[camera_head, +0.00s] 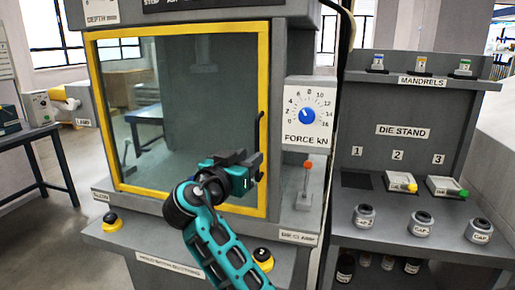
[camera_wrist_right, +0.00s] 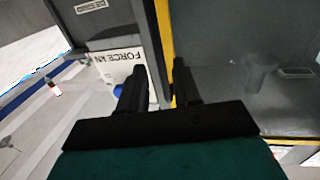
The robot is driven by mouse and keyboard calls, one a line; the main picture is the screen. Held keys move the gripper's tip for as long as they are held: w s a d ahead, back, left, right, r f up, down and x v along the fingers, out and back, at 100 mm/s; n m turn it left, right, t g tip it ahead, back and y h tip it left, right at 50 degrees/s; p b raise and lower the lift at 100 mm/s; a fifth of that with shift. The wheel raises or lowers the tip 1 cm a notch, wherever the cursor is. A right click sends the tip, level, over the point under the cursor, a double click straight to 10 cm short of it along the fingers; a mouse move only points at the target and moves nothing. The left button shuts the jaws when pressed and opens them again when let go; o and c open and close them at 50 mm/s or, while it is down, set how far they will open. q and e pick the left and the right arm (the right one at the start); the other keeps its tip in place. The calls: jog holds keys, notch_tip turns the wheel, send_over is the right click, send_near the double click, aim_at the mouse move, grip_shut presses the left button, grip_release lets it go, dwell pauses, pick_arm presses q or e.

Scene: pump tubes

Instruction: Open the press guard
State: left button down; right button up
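The press guard (camera_head: 266,60) is a clear window in a yellow frame on the front of the grey press, and it appears closed. Its black vertical handle (camera_head: 260,130) is on the right side of the frame. My right gripper (camera_head: 257,166) is at the lower end of this handle, in front of the frame's right edge. In the right wrist view its two black fingers (camera_wrist_right: 156,80) are apart, with the yellow frame edge (camera_wrist_right: 165,30) just beyond them. I cannot tell whether the handle lies between the fingers. My left gripper is not in view.
The force dial (camera_head: 307,115) and a red-knobbed die clamp lever (camera_head: 306,180) are right of the guard. A die stand (camera_head: 405,160) with dies and caps is at the right.

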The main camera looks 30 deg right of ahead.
aim_at(257, 176)
jog(key=x, duration=0.5)
jog(key=shift+w, duration=0.1)
grip_shut()
dwell(0.5)
